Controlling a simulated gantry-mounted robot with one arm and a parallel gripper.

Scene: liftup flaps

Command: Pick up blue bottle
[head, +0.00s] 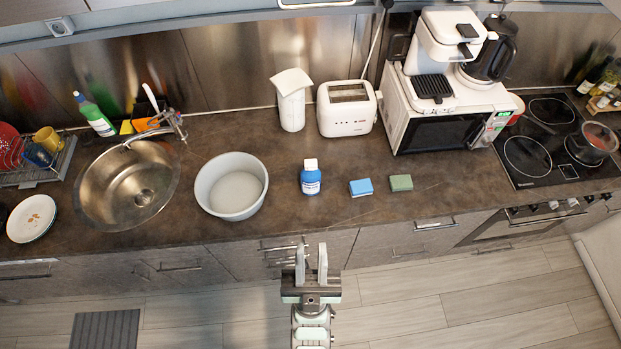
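The blue bottle (311,180) stands upright on the dark countertop, near the middle of the head view. It has a white cap and a pale label. My gripper (311,262) is in front of the counter edge, lower in the picture than the bottle and nearly in line with it. Its two fingers point toward the counter and stand apart with nothing between them. The gripper does not touch the bottle.
A white bowl (232,185) stands left of the bottle. A blue sponge (361,187) and a green sponge (401,183) lie to its right. Behind are a white canister (292,100) and a toaster (347,108). Cabinet handles (283,247) stick out below the counter edge.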

